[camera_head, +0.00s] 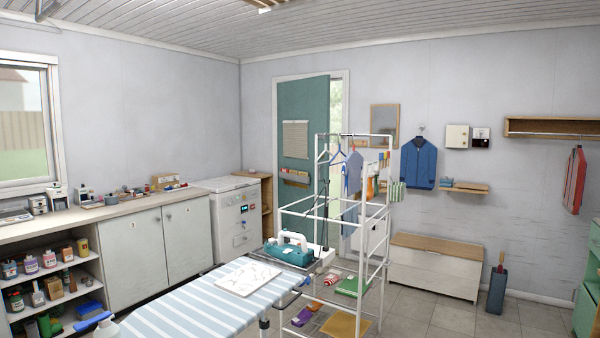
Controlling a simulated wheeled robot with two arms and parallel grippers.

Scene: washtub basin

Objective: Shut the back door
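The back door (303,105) is a teal-green panel in a white frame on the far wall. It stands partly open, and daylight and greenery show through a gap (336,108) at its right side. A beige cloth or pouch (295,139) hangs on the door. The lower part of the door is hidden behind the white rack and the ironing board area, and no handle can be made out. Neither of my grippers is in view.
An ironing board (205,305) with a teal iron (288,250) and a white wire rack (332,208) stand between me and the door. A counter (90,217) runs along the left. A bench (434,265) stands at the back right. Tiled floor (425,318) is clear at front right.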

